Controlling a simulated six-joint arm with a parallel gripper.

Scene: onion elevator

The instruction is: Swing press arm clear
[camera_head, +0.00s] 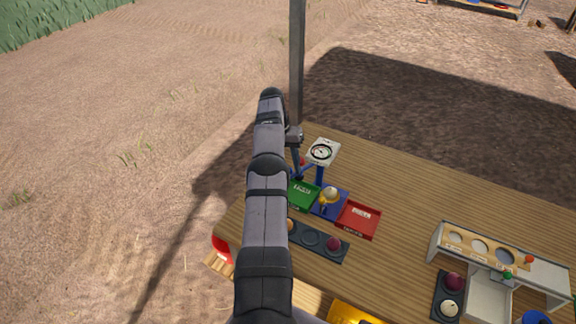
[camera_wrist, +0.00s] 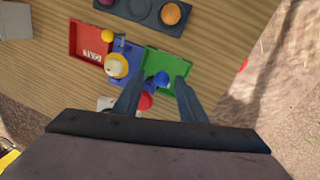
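A press-like device with a round white-faced gauge (camera_head: 322,152) stands on a blue post at the back of the table. A pale onion (camera_head: 331,193) sits on its blue base (camera_head: 326,211) with a small yellow part beside it; the onion also shows in the wrist view (camera_wrist: 117,65). A blue knob (camera_wrist: 162,78) and a red ball (camera_wrist: 145,101) show between my fingers in the wrist view. I cannot tell which part is the press arm. My gripper (camera_wrist: 157,82) is open over the green tray's near side (camera_wrist: 165,60); contact is unclear. My arm hides part of the device in the head view.
A green tray (camera_head: 303,196) and red tray (camera_head: 359,219) flank the blue base. A dark holder (camera_head: 318,242) with onions lies in front. A white sorting stand (camera_head: 487,297) is at right. A metal post (camera_head: 297,60) rises behind. The table's back right is clear.

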